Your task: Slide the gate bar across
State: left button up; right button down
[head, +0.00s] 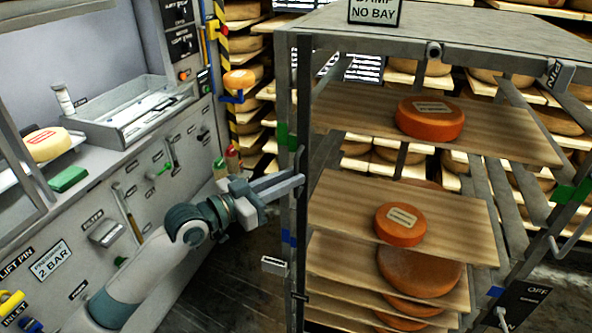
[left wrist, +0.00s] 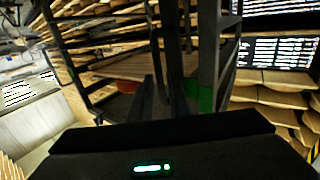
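A tall dark upright bar (head: 301,90), which looks like the gate bar, stands at the front left of the cheese rack, with a short grey grip partway down. My left gripper (head: 295,178) reaches in from the left at the grip's height. Its two fingers are parted, with tips at or very near the bar; I cannot tell whether they touch it. In the left wrist view the dark fingers (left wrist: 168,75) point at the rack's uprights, and the contact is too dark to read. My right gripper is not in view.
The rack (head: 284,100) holds orange cheese wheels (head: 430,118) on wooden shelves (head: 345,115). A grey panel (head: 150,180) with a tray and a pale cheese (head: 48,144) stands at the left. More loaded shelves fill the back. Bare floor lies between panel and rack.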

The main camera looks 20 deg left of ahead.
pick_arm(q)
jog(key=shift+x, duration=1.2)
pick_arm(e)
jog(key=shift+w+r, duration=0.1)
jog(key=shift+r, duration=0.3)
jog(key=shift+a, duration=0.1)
pick_arm(q)
grip_shut()
jog(key=shift+d, duration=0.1)
